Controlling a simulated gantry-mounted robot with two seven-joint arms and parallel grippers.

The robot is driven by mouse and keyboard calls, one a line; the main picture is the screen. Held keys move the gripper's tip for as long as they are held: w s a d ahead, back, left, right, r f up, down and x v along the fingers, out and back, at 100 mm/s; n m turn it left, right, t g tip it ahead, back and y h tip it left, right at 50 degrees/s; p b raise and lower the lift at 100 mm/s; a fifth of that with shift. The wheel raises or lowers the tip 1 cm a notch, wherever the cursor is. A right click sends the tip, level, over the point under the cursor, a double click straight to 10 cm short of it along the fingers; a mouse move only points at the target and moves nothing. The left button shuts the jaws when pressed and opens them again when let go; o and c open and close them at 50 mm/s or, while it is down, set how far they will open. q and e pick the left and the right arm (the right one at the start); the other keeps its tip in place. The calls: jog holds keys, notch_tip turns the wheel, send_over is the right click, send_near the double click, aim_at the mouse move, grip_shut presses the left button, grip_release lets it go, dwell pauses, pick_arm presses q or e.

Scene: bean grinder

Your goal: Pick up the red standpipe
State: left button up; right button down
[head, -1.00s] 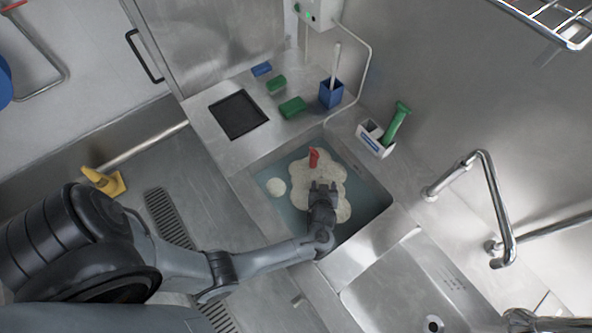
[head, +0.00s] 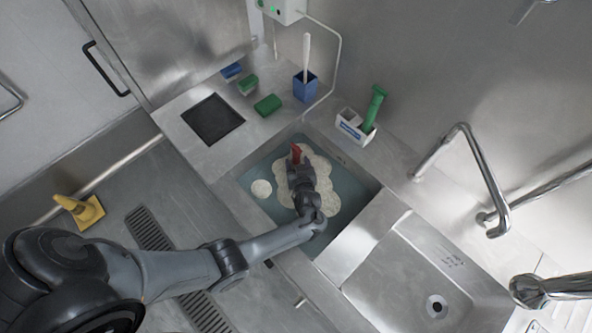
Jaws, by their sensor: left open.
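The red standpipe (head: 296,153) stands in the water-filled sink basin (head: 352,205), amid pale foam (head: 322,172). Only its upper part shows; its lower part is hidden by my gripper and the foam. My left gripper (head: 298,165) is open over the basin, with its fingertips right at the standpipe, on its near side. I cannot tell whether the fingers touch it or lie around it. My right gripper is not in view.
A second, empty basin (head: 415,270) with a drain lies to the right. On the counter are a black tray (head: 213,119), a green sponge (head: 267,105), a blue brush holder (head: 305,87) and a white caddy (head: 355,127). A bent metal pipe (head: 480,175) rises at right.

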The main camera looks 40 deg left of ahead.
pick_arm(q)
jog(key=b+x, duration=0.3)
jog(key=x, duration=0.1)
jog(key=shift+f, duration=0.2)
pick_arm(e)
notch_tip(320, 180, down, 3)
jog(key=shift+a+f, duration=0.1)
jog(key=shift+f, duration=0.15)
pick_arm(q)
jog(key=shift+w+a, duration=0.2)
jog(key=shift+a, duration=0.1)
grip_shut()
